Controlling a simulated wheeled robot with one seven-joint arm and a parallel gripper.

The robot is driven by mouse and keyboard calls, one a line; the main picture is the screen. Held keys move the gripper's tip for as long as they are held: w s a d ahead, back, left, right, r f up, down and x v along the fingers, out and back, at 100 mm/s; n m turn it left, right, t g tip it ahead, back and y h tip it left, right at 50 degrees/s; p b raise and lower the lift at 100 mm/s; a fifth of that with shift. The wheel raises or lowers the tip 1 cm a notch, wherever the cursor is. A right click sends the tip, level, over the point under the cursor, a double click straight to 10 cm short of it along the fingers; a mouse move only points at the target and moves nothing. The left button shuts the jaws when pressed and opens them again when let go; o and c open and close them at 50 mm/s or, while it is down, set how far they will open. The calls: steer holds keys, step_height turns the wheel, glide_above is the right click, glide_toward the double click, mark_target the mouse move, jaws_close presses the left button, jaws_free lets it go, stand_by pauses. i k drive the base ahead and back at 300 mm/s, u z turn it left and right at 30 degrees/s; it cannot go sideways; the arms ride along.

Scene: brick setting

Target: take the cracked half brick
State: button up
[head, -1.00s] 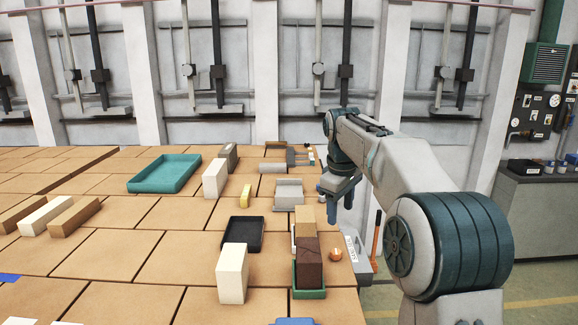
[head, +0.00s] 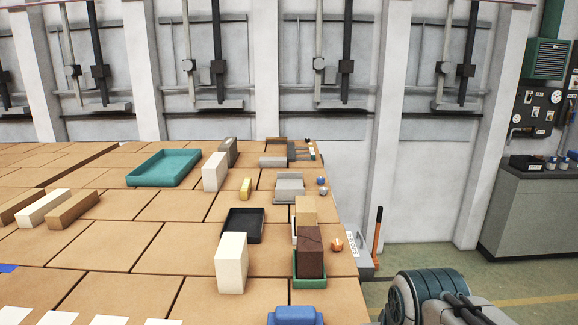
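A dark brown half brick (head: 311,254) with crack lines on its face stands at the right side of the table, in a green tray (head: 310,284). A tan brick (head: 306,211) stands right behind it. My gripper is out of view; only part of my arm shows at the bottom right, below and to the right of the table edge.
A cream brick (head: 231,263) stands left of the green tray, with a black tray (head: 257,237) behind it. A copper ball (head: 337,244) lies right of the brown brick, near the table edge. A blue object (head: 295,316) is in front. A teal tray (head: 164,168) lies farther back.

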mark_target(309, 249)
steer(key=k, duration=1)
steer(key=u, duration=0.85)
steer(key=i, duration=0.75)
steer(key=z, duration=0.85)
steer(key=i, duration=0.5)
